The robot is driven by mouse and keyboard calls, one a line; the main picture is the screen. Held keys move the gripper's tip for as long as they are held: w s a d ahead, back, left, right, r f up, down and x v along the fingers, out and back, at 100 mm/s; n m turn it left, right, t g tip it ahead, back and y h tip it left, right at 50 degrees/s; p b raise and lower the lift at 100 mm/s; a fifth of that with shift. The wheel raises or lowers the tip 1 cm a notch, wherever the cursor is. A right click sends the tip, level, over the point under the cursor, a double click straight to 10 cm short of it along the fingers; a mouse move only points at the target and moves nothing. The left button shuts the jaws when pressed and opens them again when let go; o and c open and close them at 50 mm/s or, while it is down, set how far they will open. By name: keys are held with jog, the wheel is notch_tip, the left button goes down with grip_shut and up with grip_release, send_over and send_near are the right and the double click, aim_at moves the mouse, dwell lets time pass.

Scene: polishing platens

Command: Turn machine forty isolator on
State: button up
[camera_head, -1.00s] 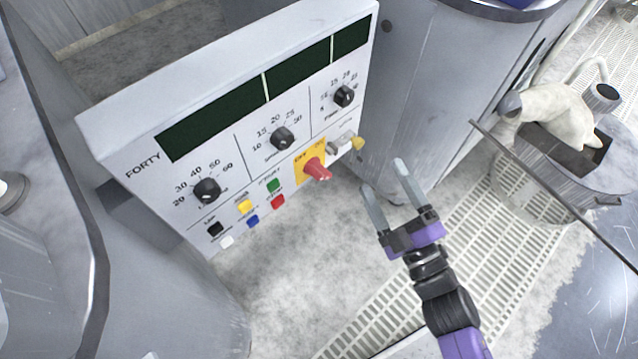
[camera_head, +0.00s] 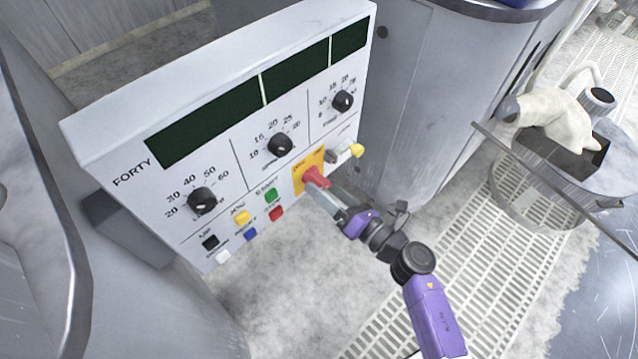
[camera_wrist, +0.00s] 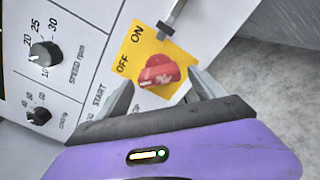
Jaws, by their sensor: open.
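The isolator is a red rotary handle (camera_head: 315,178) on a yellow plate (camera_head: 301,180), low on the right part of the panel labelled FORTY (camera_head: 120,200). In the wrist view the red handle (camera_wrist: 159,74) sits on the yellow plate (camera_wrist: 146,45), which reads OFF and ON. The handle's pointing direction is hard to tell. My gripper (camera_head: 324,192) is at the handle in the head view, partly covering it. In the wrist view my gripper (camera_wrist: 160,92) is open, with one finger on each side of the handle. Whether either finger touches it cannot be told.
A metal lever with a yellow knob (camera_head: 357,151) juts out just right of the plate. Green (camera_head: 271,195) and red (camera_head: 276,213) buttons lie just left. Black dials (camera_head: 279,145) sit above. Grey machine housings flank the panel. Floor below is clear.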

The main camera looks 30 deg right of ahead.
jog(key=shift+x, duration=1.3)
jog(key=c, duration=1.4)
jog(key=shift+o, duration=0.2)
